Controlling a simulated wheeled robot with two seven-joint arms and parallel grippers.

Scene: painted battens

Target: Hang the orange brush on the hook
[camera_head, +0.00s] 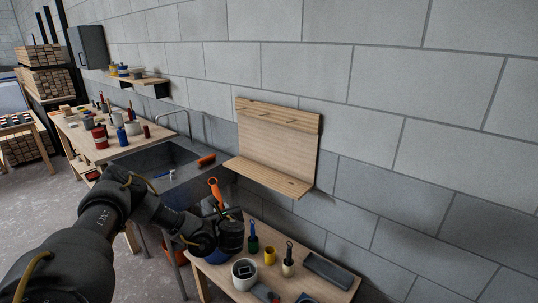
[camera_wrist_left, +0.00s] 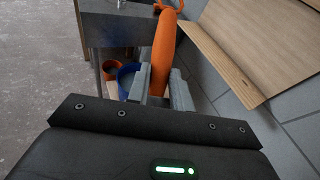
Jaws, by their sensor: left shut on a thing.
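The orange brush (camera_head: 215,192) is in my left gripper (camera_head: 222,212), its handle pointing up with a loop at the top end. In the left wrist view the orange handle (camera_wrist_left: 163,45) rises between the two grey fingers (camera_wrist_left: 160,88), which are shut on it. The brush's lower end is hidden by the gripper. A wooden wall rack (camera_head: 275,150) is up and to the right of the gripper, apart from the brush. Thin hooks or pegs (camera_head: 265,114) stick out from its upper rail. My right gripper is not in view.
The rack's ledge (camera_head: 268,177) juts out below the hooks.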

